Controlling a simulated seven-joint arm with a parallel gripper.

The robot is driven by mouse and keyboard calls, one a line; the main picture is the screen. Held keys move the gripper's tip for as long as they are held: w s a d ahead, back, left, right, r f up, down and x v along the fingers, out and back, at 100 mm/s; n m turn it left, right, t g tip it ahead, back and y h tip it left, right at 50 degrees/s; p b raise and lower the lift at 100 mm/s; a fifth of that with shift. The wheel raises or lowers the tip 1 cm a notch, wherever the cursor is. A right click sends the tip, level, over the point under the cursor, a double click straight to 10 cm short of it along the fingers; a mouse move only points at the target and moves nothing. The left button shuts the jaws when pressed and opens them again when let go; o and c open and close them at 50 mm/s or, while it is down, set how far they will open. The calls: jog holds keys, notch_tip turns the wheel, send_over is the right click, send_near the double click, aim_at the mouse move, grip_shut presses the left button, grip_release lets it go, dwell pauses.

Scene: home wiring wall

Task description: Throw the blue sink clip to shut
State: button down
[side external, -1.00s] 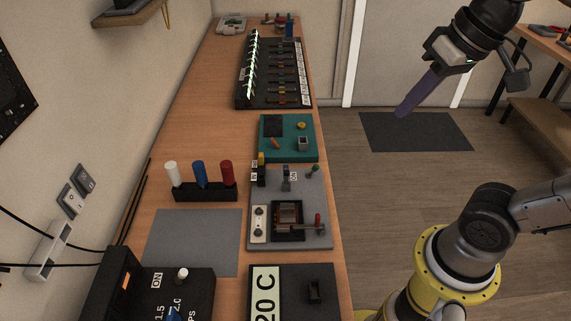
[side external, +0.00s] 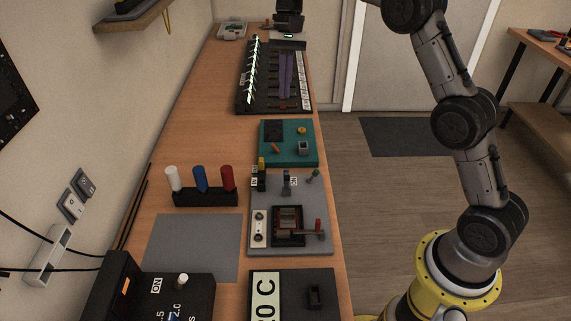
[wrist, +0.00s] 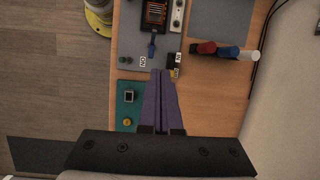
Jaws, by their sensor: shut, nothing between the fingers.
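I cannot make out for certain which clip is the blue sink clip. A blue lever (wrist: 151,48) stands on the grey board beside a small label in the wrist view.
Nearer are a teal board (side external: 272,160), the grey board (side external: 260,190) with a red-handled switch (side external: 318,227), and a holder with white, blue (side external: 200,179) and red posts. A grey mat (side external: 190,245) lies bare. Open floor is at the right.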

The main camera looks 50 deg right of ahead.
aim_at(287, 176)
notch_tip(287, 176, down, 9)
jog(key=w+d+g, duration=0.2)
jog(key=shift+m, duration=0.3)
jog(key=x, duration=0.4)
jog(key=a+x, duration=0.1)
jog(key=x, duration=0.3)
jog(key=s+x, duration=0.1)
jog(key=x, duration=0.3)
jog(key=shift+a+r, duration=0.25)
jog(key=shift+a, duration=0.1)
jog(key=shift+s+a+f, duration=0.25)
jog(key=shift+s+a, duration=0.2)
jog(key=shift+a, duration=0.05)
jog(key=shift+s+t, duration=0.1)
jog(key=shift+t, duration=0.2)
jog(key=shift+s+a, duration=0.1)
jog(key=shift+a, duration=0.05)
